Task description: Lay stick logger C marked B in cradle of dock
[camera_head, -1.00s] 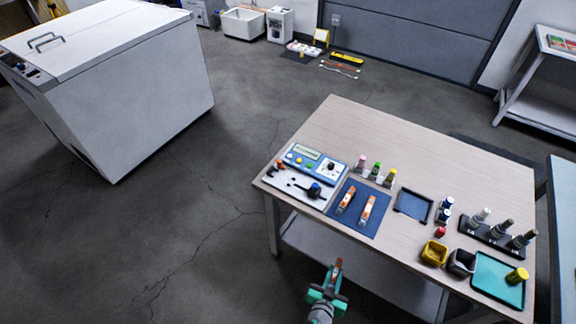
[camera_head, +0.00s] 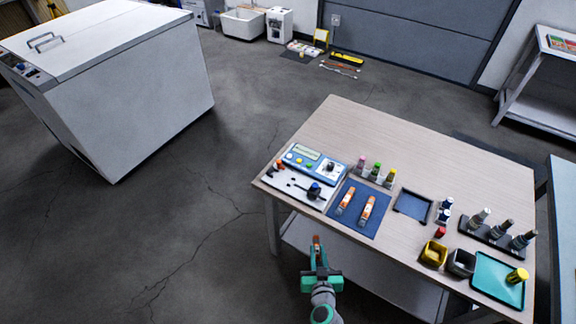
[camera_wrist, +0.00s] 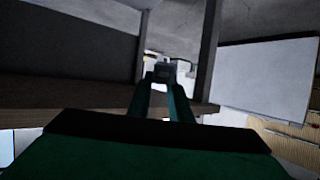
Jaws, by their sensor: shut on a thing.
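My gripper (camera_head: 318,262) is shut on an orange-tipped stick logger (camera_head: 316,242), in front of the table's near edge and apart from the dock. In the wrist view the fingers (camera_wrist: 162,88) close on a small greyish end (camera_wrist: 164,71); its marking cannot be read. The dock (camera_head: 318,168) is a blue unit with a display and buttons at the table's left end, with a white plate (camera_head: 290,184) in front bearing dark fittings. Two more orange and white stick loggers (camera_head: 346,201) (camera_head: 366,209) lie on a blue mat (camera_head: 376,190). Their letters are too small to read.
On the table (camera_head: 410,150) stand several small bottles (camera_head: 376,172), a dark tray (camera_head: 412,206), a rack of grey-topped bottles (camera_head: 485,240), yellow and dark bins (camera_head: 433,254) and a teal tray (camera_head: 490,285). The table's far half is clear. A lower shelf (camera_head: 350,265) lies under the tabletop.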

